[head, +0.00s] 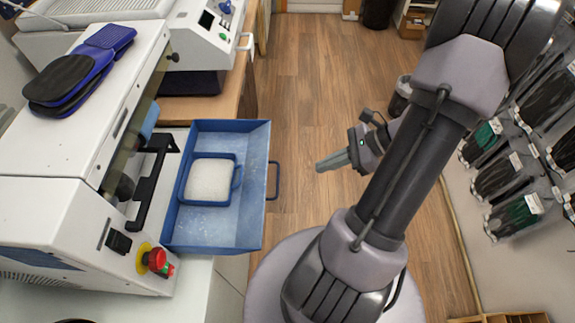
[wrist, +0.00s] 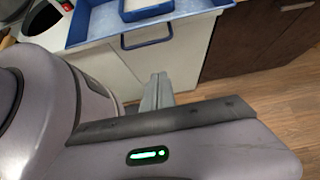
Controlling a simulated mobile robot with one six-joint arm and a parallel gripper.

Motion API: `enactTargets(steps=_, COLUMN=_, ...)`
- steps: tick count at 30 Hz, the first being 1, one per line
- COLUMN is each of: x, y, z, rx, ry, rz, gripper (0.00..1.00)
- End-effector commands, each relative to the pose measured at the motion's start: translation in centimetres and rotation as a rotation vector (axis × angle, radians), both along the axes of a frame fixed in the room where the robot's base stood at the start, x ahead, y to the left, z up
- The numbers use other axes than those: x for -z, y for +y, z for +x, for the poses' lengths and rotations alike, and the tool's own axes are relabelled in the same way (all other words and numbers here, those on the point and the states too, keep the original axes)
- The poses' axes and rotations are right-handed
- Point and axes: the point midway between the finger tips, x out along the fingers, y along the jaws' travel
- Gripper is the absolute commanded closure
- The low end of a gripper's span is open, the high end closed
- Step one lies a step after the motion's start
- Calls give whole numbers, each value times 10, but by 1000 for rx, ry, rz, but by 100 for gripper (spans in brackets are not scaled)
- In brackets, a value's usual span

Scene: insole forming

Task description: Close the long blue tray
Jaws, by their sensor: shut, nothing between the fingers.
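The long blue tray (head: 232,233) is pulled out of the white machine on the left in the head view and sticks out over the counter's edge. A blue handle (head: 273,180) is on its right end. A smaller blue container (head: 210,181) with white contents sits inside it. My gripper (head: 322,164) is shut and empty, to the right of the tray's handle and apart from it, pointing left. In the wrist view the tray (wrist: 190,22) shows at the top, beyond my shut fingers (wrist: 157,92).
The white machine (head: 60,215) has a black bar handle (head: 152,180) and a red button (head: 156,259) beside the tray. Blue and black insoles (head: 75,75) lie on top. Open wooden floor (head: 310,90) lies right of the tray. Packaged goods (head: 520,210) hang on the right wall.

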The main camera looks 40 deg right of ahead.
Motion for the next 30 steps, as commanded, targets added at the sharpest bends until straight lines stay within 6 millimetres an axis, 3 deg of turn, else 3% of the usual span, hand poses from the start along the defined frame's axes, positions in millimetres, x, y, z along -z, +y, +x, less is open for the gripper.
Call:
enactTargets(steps=8, x=44, y=34, z=32, rx=-4, ry=2, rz=-1, gripper=100)
enactTargets(steps=18, x=34, y=61, z=59, rx=-3, ry=1, rz=-3, gripper=100)
enactTargets(steps=30, x=33, y=61, z=65, rx=-4, ry=1, rz=-3, gripper=100)
